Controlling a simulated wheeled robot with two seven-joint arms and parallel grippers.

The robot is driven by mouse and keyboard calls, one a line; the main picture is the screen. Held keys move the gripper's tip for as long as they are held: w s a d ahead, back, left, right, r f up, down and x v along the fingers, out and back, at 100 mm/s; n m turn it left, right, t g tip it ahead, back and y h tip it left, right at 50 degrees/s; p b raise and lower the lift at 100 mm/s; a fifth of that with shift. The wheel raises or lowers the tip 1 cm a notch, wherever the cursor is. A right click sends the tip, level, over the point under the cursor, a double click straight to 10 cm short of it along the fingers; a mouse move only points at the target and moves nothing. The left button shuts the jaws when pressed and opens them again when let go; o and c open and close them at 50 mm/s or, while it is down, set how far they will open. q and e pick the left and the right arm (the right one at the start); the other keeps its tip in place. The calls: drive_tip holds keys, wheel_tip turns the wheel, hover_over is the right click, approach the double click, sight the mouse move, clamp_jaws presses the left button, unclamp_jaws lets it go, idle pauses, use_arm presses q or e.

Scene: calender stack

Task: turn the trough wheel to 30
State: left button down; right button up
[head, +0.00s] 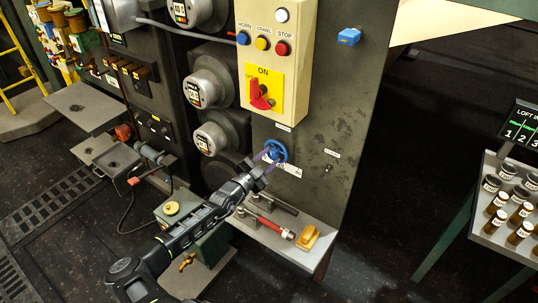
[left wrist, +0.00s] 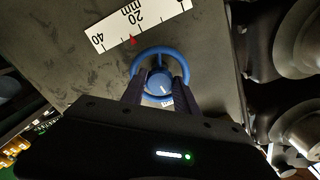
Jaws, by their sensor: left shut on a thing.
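The blue trough wheel (head: 280,148) is on the front of the dark machine panel, below the control box. In the left wrist view the wheel (left wrist: 159,81) is close up, with a white mark on its hub. My left gripper (head: 263,167) is shut on the wheel, its two dark fingers (left wrist: 160,88) at either side of the rim. A white mm scale (left wrist: 152,17) is beside the wheel, with 20 and 40 readable. The red pointer (left wrist: 133,40) is near 20, a little to the 40 side. My right gripper is not in view.
A cream control box (head: 280,60) with buttons and a red rotary switch is above the wheel. Below it, a ledge (head: 312,259) holds a red-handled tool (head: 275,227) and a yellow block (head: 308,238). Grey round gauges (head: 212,137) are to the left.

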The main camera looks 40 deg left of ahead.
use_arm(q)
drive_tip(key=shift+d+n+b, duration=0.1)
drive_tip(key=shift+n+b, duration=0.2)
drive_tip(key=shift+n, duration=0.6)
drive_tip(key=n+b, duration=0.1)
drive_tip(key=n, duration=0.1)
drive_tip(key=shift+f+n, duration=0.1)
drive_tip(key=shift+n, duration=0.3)
drive_tip(key=n+b, duration=0.4)
drive_tip(key=n, duration=0.1)
drive_tip(key=shift+n, duration=0.3)
drive_tip(key=n, duration=0.2)
drive_tip(key=shift+r+n+b, duration=0.2)
drive_tip(key=shift+n+b, duration=0.1)
drive_tip(key=shift+b, duration=0.1)
drive_tip(key=shift+r+n, duration=0.15)
drive_tip(key=shift+n, duration=1.55)
